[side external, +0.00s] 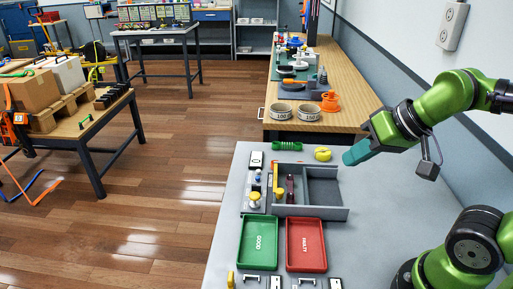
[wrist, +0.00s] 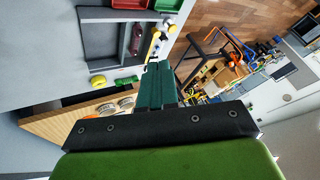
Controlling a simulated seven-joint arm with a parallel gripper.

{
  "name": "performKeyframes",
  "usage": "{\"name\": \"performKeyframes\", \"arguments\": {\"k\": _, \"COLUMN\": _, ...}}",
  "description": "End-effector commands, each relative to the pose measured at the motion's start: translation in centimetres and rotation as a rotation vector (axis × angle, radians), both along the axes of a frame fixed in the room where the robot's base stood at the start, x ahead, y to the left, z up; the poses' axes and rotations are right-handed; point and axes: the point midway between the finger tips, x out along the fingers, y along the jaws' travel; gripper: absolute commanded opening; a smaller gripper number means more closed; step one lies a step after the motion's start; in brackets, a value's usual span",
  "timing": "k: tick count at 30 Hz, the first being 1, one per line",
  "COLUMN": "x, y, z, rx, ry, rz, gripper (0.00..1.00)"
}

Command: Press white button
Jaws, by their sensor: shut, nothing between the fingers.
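My gripper (side external: 358,153) is shut and empty, with teal fingers pointing left and down in the side view. It hangs in the air above the grey table, to the right of the tray. Its closed fingers also show in the wrist view (wrist: 157,86). A column of small controls stands at the table's left edge, left of the grey tray. It has a yellow-topped knob (side external: 254,197), a small blue-and-white control (side external: 258,176) and a white plate with a dark middle (side external: 256,159). Which of these is the white button, I cannot tell at this size. My gripper touches none of them.
The grey divided tray (side external: 325,212) holds a dark red item. Green (side external: 259,244) and red (side external: 306,245) trays lie in front of it. A green spool (side external: 287,145) and a yellow disc (side external: 323,153) lie behind. A wooden bench (side external: 345,98) stands beyond.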

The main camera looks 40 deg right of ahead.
Motion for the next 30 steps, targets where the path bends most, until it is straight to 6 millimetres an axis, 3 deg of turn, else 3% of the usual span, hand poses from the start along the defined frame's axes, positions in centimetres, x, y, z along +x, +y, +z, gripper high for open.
{"name": "performKeyframes", "arguments": {"k": 15, "x": 0.0, "y": 0.1, "z": 0.0, "rx": 0.000, "ry": 0.000, "rz": 0.005, "gripper": 0.00}}
{"name": "performKeyframes", "arguments": {"k": 20, "x": 0.3, "y": 1.0, "z": -1.5, "rx": 0.012, "ry": 0.069, "rz": 0.044, "gripper": 0.00}}
{"name": "performKeyframes", "arguments": {"k": 25, "x": 2.7, "y": 2.5, "z": -3.3, "rx": 0.103, "ry": 0.179, "rz": 0.057, "gripper": 0.00}}
{"name": "performKeyframes", "arguments": {"k": 30, "x": 7.1, "y": 3.9, "z": -5.1, "rx": 0.204, "ry": 0.242, "rz": 0.010, "gripper": 0.00}}
